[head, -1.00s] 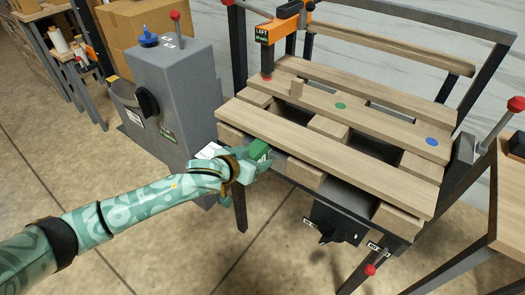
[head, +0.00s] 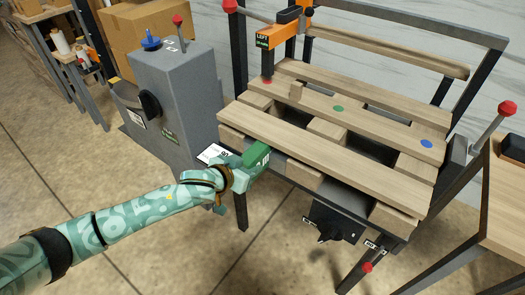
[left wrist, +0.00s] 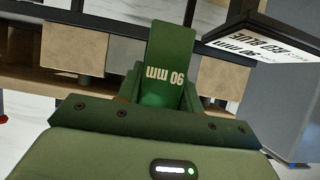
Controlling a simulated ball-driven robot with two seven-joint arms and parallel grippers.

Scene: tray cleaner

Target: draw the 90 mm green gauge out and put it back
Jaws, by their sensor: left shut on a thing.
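The green gauge (head: 258,158) is at the front left of the wooden pallet (head: 300,145). In the left wrist view the gauge (left wrist: 166,75) reads "90 mm", upside down. My left gripper (head: 246,174) is shut on the gauge in front of the pallet's front edge. The wrist view shows the gauge rising past the gripper's edge, with pallet blocks behind it; its far end looks clear of the wood, though I cannot tell exactly. My right gripper is not in view.
A white label plate (head: 214,153) stands just left of the gauge, close to my gripper. A grey cabinet (head: 178,100) with a black knob is at left. A dark control box (head: 334,222) hangs under the pallet's front. A wooden table (head: 497,205) is at right.

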